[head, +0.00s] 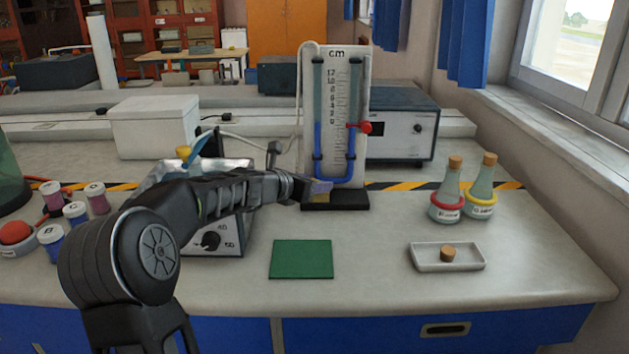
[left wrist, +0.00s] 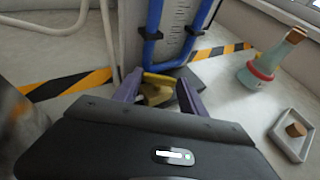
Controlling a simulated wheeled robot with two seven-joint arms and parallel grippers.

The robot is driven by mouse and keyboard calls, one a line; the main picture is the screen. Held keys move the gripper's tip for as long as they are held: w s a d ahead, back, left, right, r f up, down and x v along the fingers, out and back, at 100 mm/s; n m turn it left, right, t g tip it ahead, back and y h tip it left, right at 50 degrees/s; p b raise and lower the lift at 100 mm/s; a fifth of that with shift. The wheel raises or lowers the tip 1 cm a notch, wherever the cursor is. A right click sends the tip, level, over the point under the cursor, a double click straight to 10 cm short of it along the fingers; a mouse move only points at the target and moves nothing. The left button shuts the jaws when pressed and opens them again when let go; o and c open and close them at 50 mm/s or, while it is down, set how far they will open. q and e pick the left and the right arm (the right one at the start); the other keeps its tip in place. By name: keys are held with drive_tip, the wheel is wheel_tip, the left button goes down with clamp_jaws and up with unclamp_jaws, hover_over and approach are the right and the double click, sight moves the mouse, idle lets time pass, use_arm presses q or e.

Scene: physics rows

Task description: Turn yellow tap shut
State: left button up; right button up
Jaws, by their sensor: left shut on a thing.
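The yellow tap (left wrist: 157,90) is low at the front of the U-tube manometer (head: 345,100), just above its black base. In the left wrist view it sits between the purple fingers of my left gripper (left wrist: 158,96), which is shut on it. In the head view my left gripper (head: 320,187) reaches in from the left to the manometer's foot. Only a little of the yellow tap (head: 320,199) shows there, and its handle angle is hard to tell. My right gripper is not in view.
A red tap (head: 366,127) sticks out at the manometer's right side. Two corked flasks (head: 448,197) and a white tray (head: 447,265) with a cork are at the right. A green mat (head: 302,259) lies in front. A dial box (head: 222,240) is beneath my left arm.

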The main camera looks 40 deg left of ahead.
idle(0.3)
use_arm(q)
drive_tip(key=o, duration=1.4)
drive_tip(key=shift+c, duration=0.2)
drive_tip(key=v, duration=0.7)
drive_tip(key=shift+s, duration=0.35)
drive_tip(key=shift+a+r, duration=0.15)
